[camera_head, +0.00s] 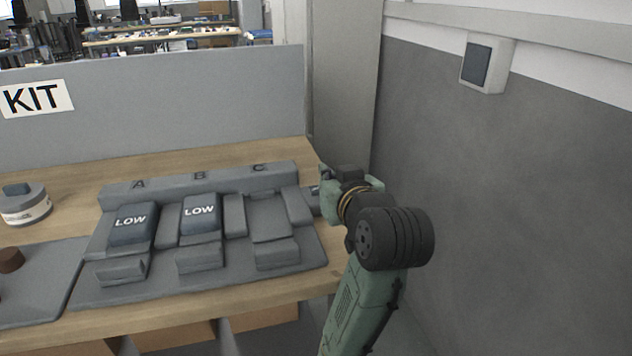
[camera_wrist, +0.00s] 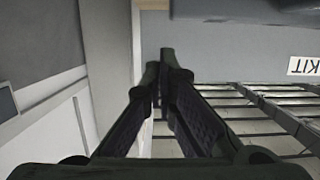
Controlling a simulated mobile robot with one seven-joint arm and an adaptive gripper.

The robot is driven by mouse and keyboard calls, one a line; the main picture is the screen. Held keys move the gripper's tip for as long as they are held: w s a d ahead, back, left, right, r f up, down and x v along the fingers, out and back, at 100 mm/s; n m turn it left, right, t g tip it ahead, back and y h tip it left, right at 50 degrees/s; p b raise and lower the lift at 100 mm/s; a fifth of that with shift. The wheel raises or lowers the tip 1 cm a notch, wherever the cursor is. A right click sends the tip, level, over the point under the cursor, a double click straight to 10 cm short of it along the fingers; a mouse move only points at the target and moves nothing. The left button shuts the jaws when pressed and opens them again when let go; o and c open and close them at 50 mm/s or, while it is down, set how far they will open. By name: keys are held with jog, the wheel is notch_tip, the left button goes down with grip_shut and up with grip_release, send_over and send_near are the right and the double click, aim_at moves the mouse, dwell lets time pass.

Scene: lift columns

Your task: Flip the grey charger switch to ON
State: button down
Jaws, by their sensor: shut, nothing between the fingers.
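A pale box with a dark grey-blue face plate (camera_head: 481,64) is fixed to the wall at the upper right; it looks like a switch, but I cannot read any ON or OFF mark. An edge of what may be the same box (camera_wrist: 6,103) shows at the left of the wrist view. The grey charger (camera_head: 285,262) stands on the bench with bays marked A, B and C. My gripper (camera_wrist: 160,75) is shut and empty. In the head view it is at the charger's right end, its fingers mostly hidden by my wrist. A small grey part (camera_head: 313,191) there is partly covered.
Two batteries marked LOW sit in bays A (camera_head: 134,225) and B (camera_head: 201,215); bay C looks empty. A round container (camera_head: 24,206) stands at the left. A partition with a KIT sign (camera_head: 36,98) rises behind the bench. The grey wall is close on the right.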

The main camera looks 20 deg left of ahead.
jog(key=p+x, duration=0.1)
jog(key=x, duration=0.7)
jog(key=shift+w+a+p, duration=0.2)
jog(key=shift+a+p, duration=0.05)
jog(key=shift+p, duration=0.1)
jog(key=f, duration=0.3)
jog(key=shift+w+a+f, duration=0.15)
jog(key=shift+w, duration=0.05)
jog(key=shift+f, duration=0.5)
